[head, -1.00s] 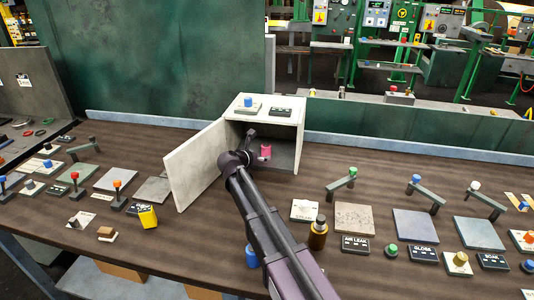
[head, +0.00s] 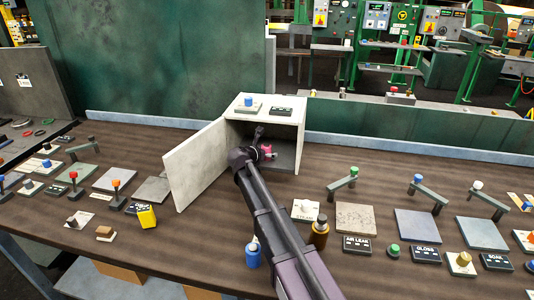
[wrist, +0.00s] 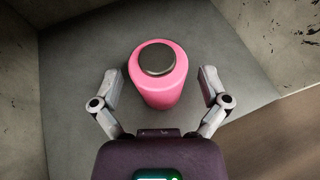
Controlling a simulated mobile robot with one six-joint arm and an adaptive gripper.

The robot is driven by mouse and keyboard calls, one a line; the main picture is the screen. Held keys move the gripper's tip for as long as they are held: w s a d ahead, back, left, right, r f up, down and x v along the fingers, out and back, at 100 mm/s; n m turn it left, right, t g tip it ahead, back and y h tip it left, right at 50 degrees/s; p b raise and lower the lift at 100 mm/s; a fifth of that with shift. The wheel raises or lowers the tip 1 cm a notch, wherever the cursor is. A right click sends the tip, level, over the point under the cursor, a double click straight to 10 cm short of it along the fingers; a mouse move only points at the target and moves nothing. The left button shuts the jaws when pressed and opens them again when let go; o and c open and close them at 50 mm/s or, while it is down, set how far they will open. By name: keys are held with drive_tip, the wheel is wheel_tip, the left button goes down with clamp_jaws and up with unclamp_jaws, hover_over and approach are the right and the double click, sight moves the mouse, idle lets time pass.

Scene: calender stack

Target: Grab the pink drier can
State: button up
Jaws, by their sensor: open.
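The pink drier can (wrist: 158,88) stands upright on the floor of the white box (head: 300,138), whose door is open. It has a dark grey disc on its top. In the head view the can (head: 268,151) shows only in part, beside the end of my arm. My gripper (wrist: 159,82) is open in the wrist view, with one finger on each side of the can. Gaps show between both fingers and the can.
The open door (head: 195,165) stands left of my arm. A blue bottle (head: 253,252) and a brown bottle (head: 319,232) stand right by my arm. Box walls close in on both sides in the wrist view. Several levers, pads and knobs cover the table.

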drive_tip(key=c, duration=1.3)
drive_tip(key=shift+r, duration=0.2)
drive_tip(key=shift+r+p, duration=0.8)
drive_tip(key=shift+p, duration=0.15)
drive_tip(key=s+a, duration=0.3)
drive_tip(key=s, duration=0.2)
drive_tip(key=s+a, duration=0.3)
drive_tip(key=s, duration=0.2)
drive_tip(key=s+a, duration=0.3)
drive_tip(key=s, duration=0.2)
drive_tip(key=shift+s+a+f, duration=0.2)
